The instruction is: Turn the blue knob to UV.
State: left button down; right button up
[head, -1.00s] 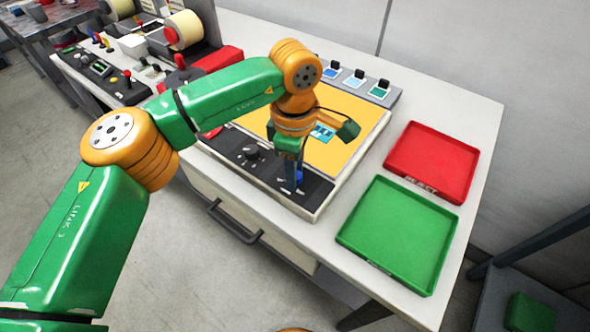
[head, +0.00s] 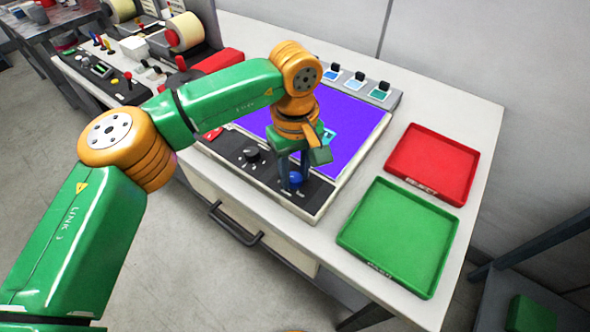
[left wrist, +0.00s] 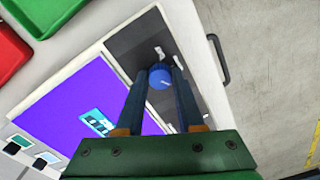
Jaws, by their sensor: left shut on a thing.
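The blue knob (head: 295,180) sits on the dark control strip at the front of the light panel. In the left wrist view the blue knob (left wrist: 160,77) is between the two finger tips, with a pale pointer line on its face. My left gripper (head: 291,184) points down and is shut on the knob; it also shows in the left wrist view (left wrist: 160,82). The panel's screen (head: 350,125) glows violet, and it shows violet in the left wrist view (left wrist: 75,115). The labels around the knob are too small to read. My right gripper is not seen.
A black knob (head: 251,154) stands on the same strip. A red tray (head: 470,150) and a green tray (head: 440,270) lie at the right. Sample blocks with dark clips (head: 357,78) stand behind the screen. A drawer handle (head: 235,224) juts from the front.

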aim_at(295, 177)
pick_arm(q)
jog(key=shift+r, duration=0.15)
dwell(0.4)
jog(key=c, duration=0.5)
grip_release()
notch_tip(295, 177, up, 7)
jog(key=shift+b, duration=0.3)
